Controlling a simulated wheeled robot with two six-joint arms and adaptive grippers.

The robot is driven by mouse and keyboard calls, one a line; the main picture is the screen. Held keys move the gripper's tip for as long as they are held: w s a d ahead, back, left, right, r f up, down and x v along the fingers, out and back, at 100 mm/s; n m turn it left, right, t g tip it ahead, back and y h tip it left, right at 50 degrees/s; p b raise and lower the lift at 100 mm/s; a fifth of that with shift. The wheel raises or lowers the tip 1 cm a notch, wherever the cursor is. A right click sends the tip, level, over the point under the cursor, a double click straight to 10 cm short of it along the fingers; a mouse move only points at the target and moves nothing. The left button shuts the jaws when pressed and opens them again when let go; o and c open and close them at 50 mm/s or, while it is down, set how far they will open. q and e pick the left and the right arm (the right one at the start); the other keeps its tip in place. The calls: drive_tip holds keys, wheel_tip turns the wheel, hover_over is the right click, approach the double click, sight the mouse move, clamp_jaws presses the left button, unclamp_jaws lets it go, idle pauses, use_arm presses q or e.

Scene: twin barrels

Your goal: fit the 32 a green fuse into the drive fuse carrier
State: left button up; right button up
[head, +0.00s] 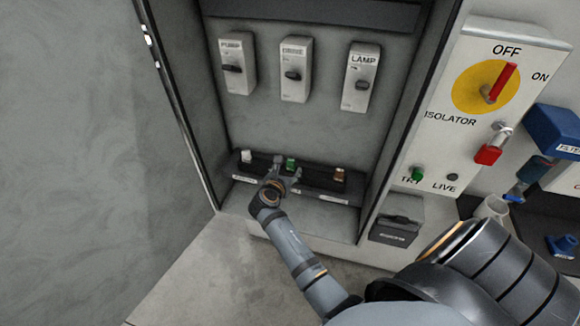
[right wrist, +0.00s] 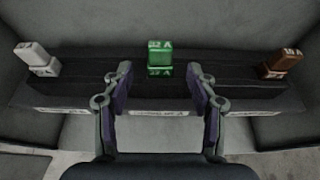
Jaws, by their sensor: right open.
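The green 32 A fuse (head: 291,164) stands upright in the middle of a dark rack at the bottom of the cabinet. It also shows in the right wrist view (right wrist: 159,58), marked "32 A". My right gripper (head: 285,175) is open just in front of it, and in the right wrist view its two fingers (right wrist: 160,90) stand apart on either side, short of the fuse. The drive fuse carrier (head: 295,70) is the middle one of three grey carriers on the cabinet's back wall, with a dark knob. My left gripper is not in view.
The rack (head: 318,179) also holds a white fuse (head: 246,156) at left and a brown fuse (head: 339,174) at right. The pump carrier (head: 236,65) and lamp carrier (head: 361,78) flank the drive one.

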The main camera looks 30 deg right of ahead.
drive_tip(key=shift+v, duration=1.2)
